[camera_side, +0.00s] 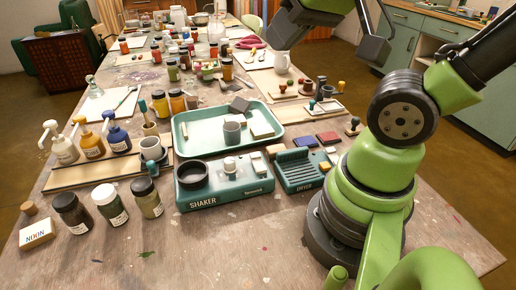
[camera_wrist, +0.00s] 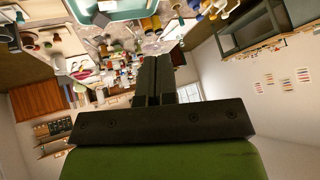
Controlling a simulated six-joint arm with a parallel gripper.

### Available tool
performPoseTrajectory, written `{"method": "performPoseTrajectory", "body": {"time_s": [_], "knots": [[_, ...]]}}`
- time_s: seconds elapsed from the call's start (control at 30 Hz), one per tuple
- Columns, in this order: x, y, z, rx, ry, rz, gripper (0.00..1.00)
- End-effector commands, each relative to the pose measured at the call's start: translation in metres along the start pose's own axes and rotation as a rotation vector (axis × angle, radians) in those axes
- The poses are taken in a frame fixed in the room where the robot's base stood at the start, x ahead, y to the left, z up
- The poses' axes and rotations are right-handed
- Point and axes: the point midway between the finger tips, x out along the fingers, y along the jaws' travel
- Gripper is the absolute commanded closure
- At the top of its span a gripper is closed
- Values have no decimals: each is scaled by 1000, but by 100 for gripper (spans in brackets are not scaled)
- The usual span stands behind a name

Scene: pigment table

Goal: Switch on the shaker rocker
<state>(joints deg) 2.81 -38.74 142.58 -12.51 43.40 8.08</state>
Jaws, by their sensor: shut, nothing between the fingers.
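The shaker (camera_side: 222,197) is a low teal box labelled SHAKER at the near middle of the table in the side view. A black round ring holder (camera_side: 193,175) sits on its left end. A small pale knob (camera_side: 230,164) stands on its top, and a light patch is near its right end. Which part is the rocker, and which way it is set, is too small to tell. My gripper (camera_wrist: 157,60) is shut and empty in the wrist view. In the side view my arm's end is high at the top, well above and away from the shaker.
A teal dryer (camera_side: 298,171) stands right of the shaker. Behind it is a green tray (camera_side: 183,137) with a grey cup (camera_side: 231,132). Several jars, such as a dark-capped one (camera_side: 147,198), stand left. The table front is mostly clear.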

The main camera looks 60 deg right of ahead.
Motion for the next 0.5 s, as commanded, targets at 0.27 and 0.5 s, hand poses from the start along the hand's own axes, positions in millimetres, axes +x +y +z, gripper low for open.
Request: {"method": "performPoseTrajectory", "body": {"time_s": [0.27, 0.5], "knots": [[23, 43, -74, -267, 252, 266, 100], [54, 40, -103, -594, 298, 223, 100]]}}
